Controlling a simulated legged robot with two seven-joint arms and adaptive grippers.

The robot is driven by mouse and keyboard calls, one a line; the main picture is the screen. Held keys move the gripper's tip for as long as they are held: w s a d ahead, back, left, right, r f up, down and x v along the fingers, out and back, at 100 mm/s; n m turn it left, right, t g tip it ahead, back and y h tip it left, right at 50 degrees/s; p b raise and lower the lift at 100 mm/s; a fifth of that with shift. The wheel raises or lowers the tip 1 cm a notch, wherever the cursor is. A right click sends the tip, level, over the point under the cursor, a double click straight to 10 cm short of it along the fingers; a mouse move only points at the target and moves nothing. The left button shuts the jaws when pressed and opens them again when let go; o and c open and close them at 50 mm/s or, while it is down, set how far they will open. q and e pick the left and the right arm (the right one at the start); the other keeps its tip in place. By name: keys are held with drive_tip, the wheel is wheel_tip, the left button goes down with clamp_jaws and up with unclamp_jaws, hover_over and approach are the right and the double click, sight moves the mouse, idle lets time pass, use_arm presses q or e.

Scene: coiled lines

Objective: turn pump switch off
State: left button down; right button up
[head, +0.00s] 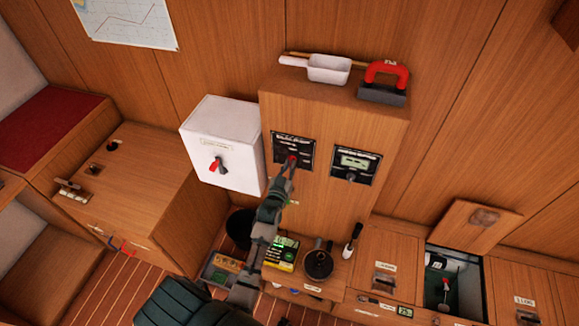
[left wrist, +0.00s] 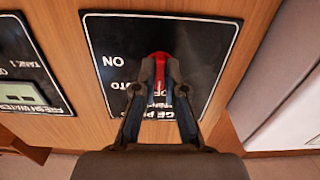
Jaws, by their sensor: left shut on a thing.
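The bilge pump switch panel (head: 294,143) is a black plate on the front of the wooden cabinet. It fills the middle of the left wrist view (left wrist: 115,40), with its lettering upside down. Its red switch lever (head: 291,160) also shows in the left wrist view (left wrist: 160,55), between my fingertips. My left gripper (head: 288,168) is shut on this lever; the fingers hide the lower part of it and some of the lettering. Which mark the lever points at I cannot tell for sure. My right gripper is not in view.
A fresh water panel (head: 357,163) with a small display and knob is just right of it. A white box (head: 221,145) with a red-and-black switch stands left. A white scoop (head: 329,69) and a red-handled tool (head: 386,76) lie on the cabinet top. A low shelf below holds several items.

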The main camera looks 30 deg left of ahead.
use_arm(q)
drive_tip(key=c, duration=1.2)
unclamp_jaws()
drive_tip(key=shift+r, duration=0.1)
drive_tip(key=shift+c, duration=0.2)
drive_tip(key=v, duration=1.2)
